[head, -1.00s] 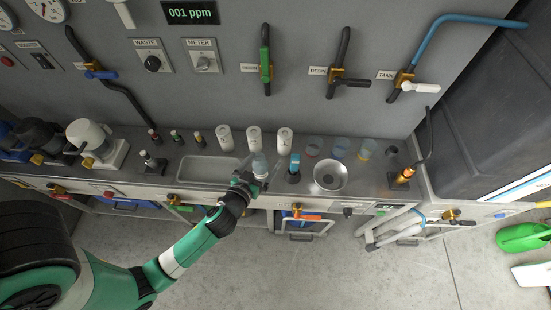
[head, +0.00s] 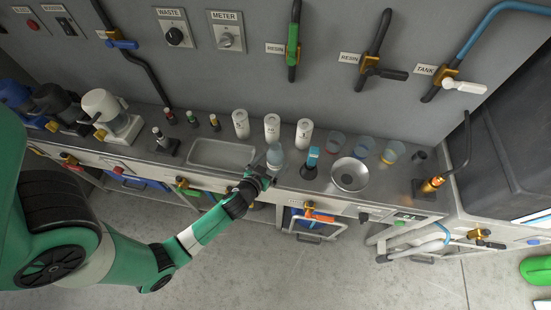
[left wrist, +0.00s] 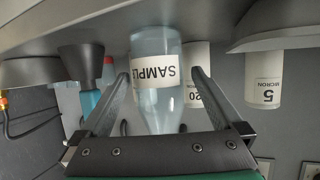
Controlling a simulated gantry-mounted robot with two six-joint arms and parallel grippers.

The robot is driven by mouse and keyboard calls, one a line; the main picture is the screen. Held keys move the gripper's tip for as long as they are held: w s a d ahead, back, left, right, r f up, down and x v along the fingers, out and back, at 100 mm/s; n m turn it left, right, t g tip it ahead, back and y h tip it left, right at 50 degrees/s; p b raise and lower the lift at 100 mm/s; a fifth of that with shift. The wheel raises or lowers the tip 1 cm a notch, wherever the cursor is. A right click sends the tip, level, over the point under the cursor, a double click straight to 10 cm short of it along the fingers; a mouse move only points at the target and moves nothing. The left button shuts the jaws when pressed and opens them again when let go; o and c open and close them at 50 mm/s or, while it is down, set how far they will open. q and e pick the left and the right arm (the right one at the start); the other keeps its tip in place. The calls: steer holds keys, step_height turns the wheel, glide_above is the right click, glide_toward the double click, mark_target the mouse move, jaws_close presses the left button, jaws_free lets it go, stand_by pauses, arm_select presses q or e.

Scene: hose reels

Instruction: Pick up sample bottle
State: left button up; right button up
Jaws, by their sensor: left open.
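In the left wrist view, which is upside down, the bottle (left wrist: 157,60) carries a white label reading SAMPLE. My left gripper (head: 266,169) is at the bottle's front side. Its two fingers are open, one on each side of the bottle in the left wrist view (left wrist: 160,80), with gaps showing between them and the bottle. My right gripper is out of view.
White filter cartridges (head: 272,127) stand behind the bottle. Clear cups (head: 335,142) stand at the back right.

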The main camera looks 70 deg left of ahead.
mark_target(275, 153)
arm_select(q)
steer(key=shift+w+a+f, duration=0.2)
steer(key=shift+w+f, duration=0.05)
steer(key=shift+f, duration=0.05)
steer(key=b+x, duration=0.1)
steer(key=x, duration=0.3)
steer(key=shift+w+a, duration=0.15)
steer(key=shift+w, duration=0.05)
steer(key=c, duration=1.5)
steer(key=shift+r, duration=0.1)
steer(key=shift+r+p, duration=0.6)
steer(key=shift+r, duration=0.25)
steer(key=s+d+r+p, duration=0.1)
steer(key=r, duration=0.1)
steer(key=s+d+r+p, duration=0.1)
steer(key=r, duration=0.1)
steer(key=s+d+r+p, duration=0.1)
steer(key=r, duration=0.1)
steer(key=shift+d+r, duration=0.35)
steer(key=shift+r, duration=0.05)
steer(key=shift+w+d+p+v, duration=0.1)
steer(key=shift+w+d+v, duration=0.1)
steer(key=shift+v, duration=1.5)
steer(key=shift+w+d+p+v, duration=0.15)
steer(key=shift+d+v, duration=0.05)
steer(key=shift+v, duration=1.5)
steer(key=shift+w+d+p+v, duration=0.1)
steer(key=shift+w+d+v, duration=0.1)
steer(key=shift+v, duration=1.5)
